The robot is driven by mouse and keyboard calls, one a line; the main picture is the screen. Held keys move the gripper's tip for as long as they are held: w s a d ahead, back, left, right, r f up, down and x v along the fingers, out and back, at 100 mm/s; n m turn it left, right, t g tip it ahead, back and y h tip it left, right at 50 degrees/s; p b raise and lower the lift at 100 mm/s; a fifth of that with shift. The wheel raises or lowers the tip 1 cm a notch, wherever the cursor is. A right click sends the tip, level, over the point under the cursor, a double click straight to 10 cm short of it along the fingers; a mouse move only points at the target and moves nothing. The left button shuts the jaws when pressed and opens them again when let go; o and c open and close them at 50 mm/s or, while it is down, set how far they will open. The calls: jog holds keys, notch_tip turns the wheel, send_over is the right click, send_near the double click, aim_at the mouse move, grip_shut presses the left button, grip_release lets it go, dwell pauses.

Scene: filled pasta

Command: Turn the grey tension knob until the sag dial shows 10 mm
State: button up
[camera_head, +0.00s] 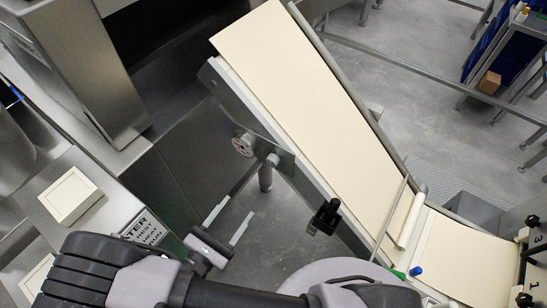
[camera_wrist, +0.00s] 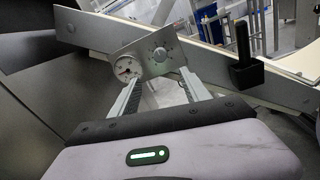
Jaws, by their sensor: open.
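In the head view the dial (camera_head: 243,146) and the knob (camera_head: 272,160) show at the conveyor's near side. My gripper (camera_head: 240,205) is open and empty, short of the plate. In the wrist view my gripper (camera_wrist: 160,76) has its fingers spread below the knob, apart from it.
The conveyor carries a long pale pasta sheet (camera_head: 310,90). A black handle (camera_wrist: 245,62) juts out right of the plate; it also shows in the head view (camera_head: 324,215). A steel cabinet (camera_head: 85,70) stands at the left. Open floor lies below the plate.

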aim_at(271, 164)
jog(key=x, duration=1.5)
jog(key=shift+w+d+b, duration=0.2)
jog(key=shift+b, duration=0.15)
grip_shut()
